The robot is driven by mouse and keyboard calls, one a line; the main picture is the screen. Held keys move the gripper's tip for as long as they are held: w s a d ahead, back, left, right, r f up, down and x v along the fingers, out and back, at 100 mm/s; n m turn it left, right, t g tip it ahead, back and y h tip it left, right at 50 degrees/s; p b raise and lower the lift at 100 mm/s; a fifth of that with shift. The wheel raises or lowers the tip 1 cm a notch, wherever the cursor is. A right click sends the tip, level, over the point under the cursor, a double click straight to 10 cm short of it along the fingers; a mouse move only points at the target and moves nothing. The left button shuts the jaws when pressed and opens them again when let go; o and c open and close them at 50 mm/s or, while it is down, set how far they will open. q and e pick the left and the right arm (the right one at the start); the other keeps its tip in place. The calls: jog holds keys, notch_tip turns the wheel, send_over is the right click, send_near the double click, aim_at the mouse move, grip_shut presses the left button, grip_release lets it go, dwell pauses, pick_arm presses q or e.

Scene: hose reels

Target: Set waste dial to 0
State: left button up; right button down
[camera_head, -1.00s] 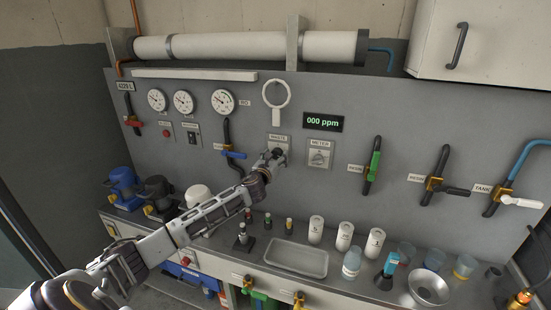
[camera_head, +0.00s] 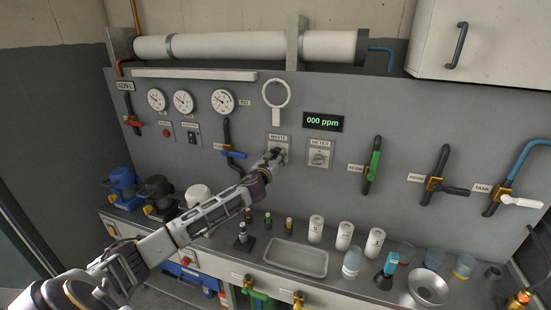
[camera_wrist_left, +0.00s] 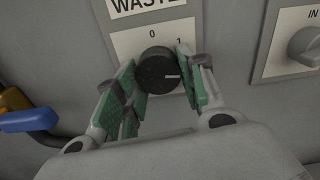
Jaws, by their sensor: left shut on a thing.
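The waste dial (camera_wrist_left: 155,75) is a round black knob on a white plate (camera_wrist_left: 125,45) marked WASTE, with 0 above the knob and 1 to its upper right. The knob's white pointer line faces right in the left wrist view, below the 1 and away from the 0. My left gripper (camera_wrist_left: 164,80) has its green-padded fingers on either side of the knob and is shut on it. In the head view my left gripper (camera_head: 272,157) covers the knob, and the waste plate (camera_head: 277,138) shows above it. My right gripper is not in view.
The meter dial (camera_head: 319,157) is close on the right, under a display (camera_head: 323,121) reading 000 ppm. A blue-handled valve (camera_head: 233,153) is close on the left. Below, the counter holds a tray (camera_head: 296,259), bottles and cups.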

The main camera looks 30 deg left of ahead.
pick_arm(q)
jog(key=shift+n, duration=0.4)
jog(key=n, duration=0.3)
jog(key=shift+d+n, duration=0.1)
jog(key=shift+n, duration=0.2)
jog(key=n, duration=0.5)
jog(key=shift+d+r+n+p, duration=0.1)
jog(key=shift+n+p, duration=0.2)
jog(key=shift+p, duration=0.1)
jog(key=n, duration=0.4)
jog(key=shift+r+n, duration=0.1)
jog(key=shift+n, duration=0.2)
jog(key=n+p, duration=0.1)
jog(key=n, duration=0.4)
jog(key=shift+r, duration=0.1)
jog(key=o, duration=1)
